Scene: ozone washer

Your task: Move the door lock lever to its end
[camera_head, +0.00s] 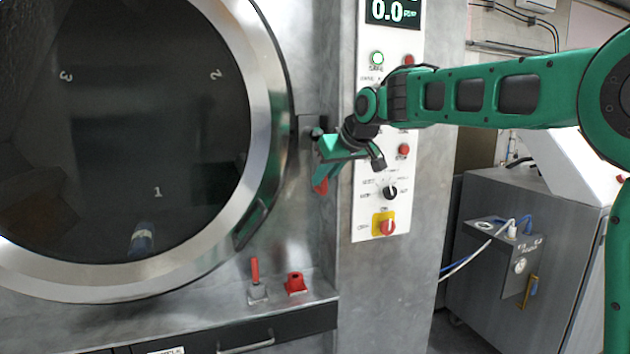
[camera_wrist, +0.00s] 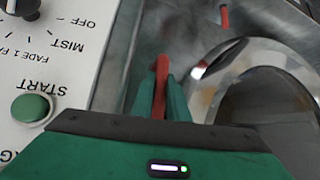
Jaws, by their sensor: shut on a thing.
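The door lock lever is red, and its lower end (camera_head: 321,187) shows just below my gripper, right of the round door. In the wrist view the red lever (camera_wrist: 160,84) stands between the two green fingers. My gripper (camera_head: 323,172) is shut on it, and the fingers (camera_wrist: 159,92) lie along both its sides. The lever's upper part and its mount are hidden by my gripper in the head view. The round door (camera_head: 268,120) has a wide metal ring and dark glass, and it looks closed against the washer front.
A white control panel (camera_head: 375,165) with buttons and knobs stands close right of my gripper. Below, a ledge holds a small red upright handle (camera_head: 255,270) and a red block-like part (camera_head: 295,283). A grey cabinet (camera_head: 480,230) stands at the right.

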